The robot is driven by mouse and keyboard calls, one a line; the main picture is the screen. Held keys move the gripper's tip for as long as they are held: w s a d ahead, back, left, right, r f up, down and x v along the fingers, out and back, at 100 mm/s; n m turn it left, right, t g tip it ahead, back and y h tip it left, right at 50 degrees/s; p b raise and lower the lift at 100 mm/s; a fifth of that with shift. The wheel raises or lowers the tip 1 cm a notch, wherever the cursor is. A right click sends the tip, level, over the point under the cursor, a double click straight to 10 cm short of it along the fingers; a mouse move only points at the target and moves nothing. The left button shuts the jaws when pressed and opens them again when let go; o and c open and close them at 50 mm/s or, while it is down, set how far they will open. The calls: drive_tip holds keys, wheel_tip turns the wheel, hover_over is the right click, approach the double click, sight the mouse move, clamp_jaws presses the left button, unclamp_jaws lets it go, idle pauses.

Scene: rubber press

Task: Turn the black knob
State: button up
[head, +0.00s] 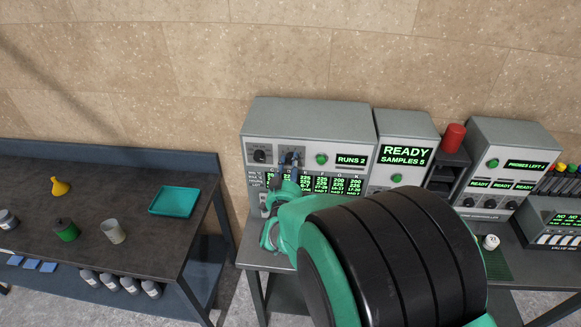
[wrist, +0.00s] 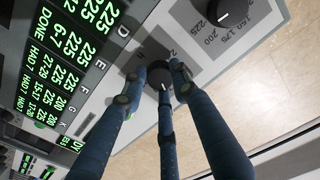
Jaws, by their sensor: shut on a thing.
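A black knob (wrist: 158,76) with a white pointer mark is on the grey panel of a machine. In the wrist view my gripper (wrist: 160,84) has its blue fingers closed around this knob. In the head view my gripper (head: 291,160) reaches the upper front of the grey machine (head: 305,113), and its fingers largely hide the held knob. A second black knob (wrist: 228,12) sits apart from my fingers, beside printed numbers. It also shows in the head view (head: 259,156), left of my gripper.
A green button (head: 321,159) and a "RUNS 2" display (head: 351,160) are right of my gripper. Below is a green-lettered screen (head: 337,186), partly hidden by my arm. More machines, including a "READY" unit (head: 404,155), stand at right. A dark table (head: 130,195) with containers stands at left.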

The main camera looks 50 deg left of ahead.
drive_tip(key=shift+s+f+m+b, duration=0.1)
drive_tip(key=shift+f+m+b, duration=0.3)
drive_tip(key=shift+m+b, duration=1.2)
drive_tip(key=shift+f+m+b, duration=0.35)
drive_tip(key=shift+m+b, duration=0.25)
drive_tip(key=shift+b, duration=2)
drive_tip(key=m+b, duration=0.2)
drive_tip(key=b, duration=0.1)
drive_tip(key=shift+r+b, duration=0.15)
drive_tip(key=shift+b, duration=0.15)
drive_tip(key=shift+m, duration=0.3)
drive_tip(key=o, duration=1.1)
drive_tip(key=shift+r, duration=0.1)
drive_tip(key=shift+c, duration=0.2)
drive_tip(key=shift+o, duration=0.4)
drive_tip(key=shift+a, duration=0.1)
drive_tip(key=shift+r, duration=0.25)
